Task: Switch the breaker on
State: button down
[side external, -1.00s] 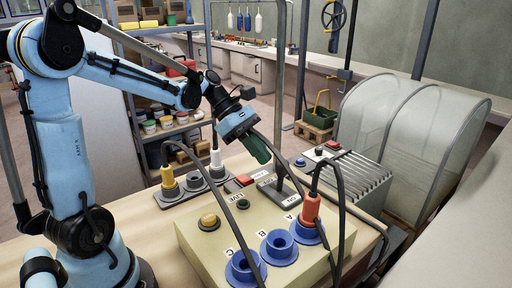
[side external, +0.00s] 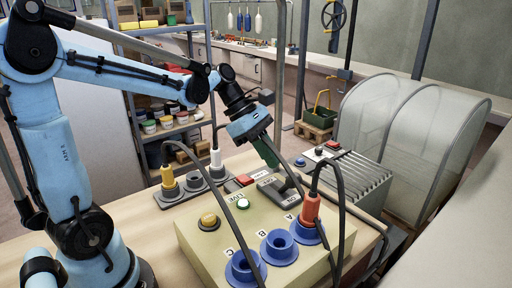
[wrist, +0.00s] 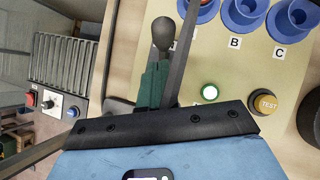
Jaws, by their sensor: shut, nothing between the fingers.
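The breaker (side external: 271,185) is a dark grey unit on the beige panel box (side external: 290,268). Its lever, with a dark rounded knob (wrist: 163,30), leans toward the socket side of the box. My gripper (side external: 274,164), with green fingers, is shut and empty, its tips low at the breaker. In the wrist view the fingers (wrist: 157,68) are right at the lever and hide its lower part; I cannot tell whether they touch.
A yellow TEST button (side external: 209,221) and blue sockets (side external: 279,246) sit on the box. An orange plug (side external: 311,208) with a black cable arches up beside the breaker. A yellow plug (side external: 168,176) stands behind left. A finned grey unit (side external: 347,178) stands at the right.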

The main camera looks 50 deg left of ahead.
jog(key=d+y, duration=0.3)
jog(key=shift+d+m, duration=0.1)
jog(key=shift+m, duration=0.2)
jog(key=shift+d, duration=0.45)
jog(key=s+a+f+v, duration=0.1)
jog(key=v, duration=1.2)
jog(key=s+f+m+t+y, duration=0.1)
jog(key=f+m, duration=0.3)
jog(key=m, duration=0.2)
jog(key=s+f+m+t+y, duration=0.1)
jog(key=f+m, duration=0.3)
jog(key=m, duration=0.2)
jog(key=s+d+f+m+t+y, duration=0.1)
jog(key=f+m, duration=0.2)
jog(key=m, duration=0.4)
jog(key=shift+s+d+f, duration=0.15)
jog(key=shift+s+f, duration=0.25)
jog(key=m, duration=0.1)
jog(key=f+m, duration=0.1)
jog(key=shift+s+f+m+t, duration=0.15)
jog(key=shift+s+m+t, duration=0.15)
jog(key=shift+t, duration=0.1)
